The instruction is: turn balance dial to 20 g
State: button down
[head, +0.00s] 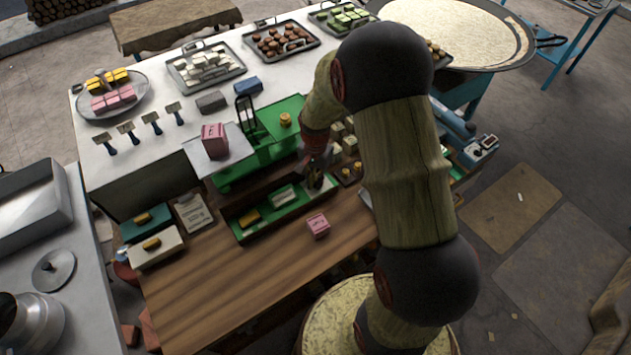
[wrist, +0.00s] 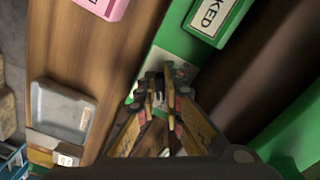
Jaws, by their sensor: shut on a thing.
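The green balance (head: 262,135) stands at the middle of the counter. A pink block (head: 213,138) sits on its left plate (head: 195,158) and a brass weight (head: 285,119) on its right side. My gripper (head: 318,178) reaches down at the right end of a low green panel in front of the balance. In the wrist view, my gripper (wrist: 160,92) is shut on a small dark knob, apparently the dial, beside a pale plate (wrist: 182,73) on the green panel (wrist: 172,38). The fingers hide most of the knob, and its reading is not legible.
On the green panel lies a green-and-white label block (head: 283,195). A loose pink block (head: 318,225) lies on the wooden counter (head: 250,275) close to my gripper. Small blocks and weights (head: 345,172) stand right of it. The front wood is mostly clear.

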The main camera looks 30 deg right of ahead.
aim_at(315, 184)
jog(key=c, duration=2.1)
grip_release()
jog(key=shift+o, duration=0.9)
jog(key=shift+r, duration=0.15)
notch_tip(315, 184, up, 12)
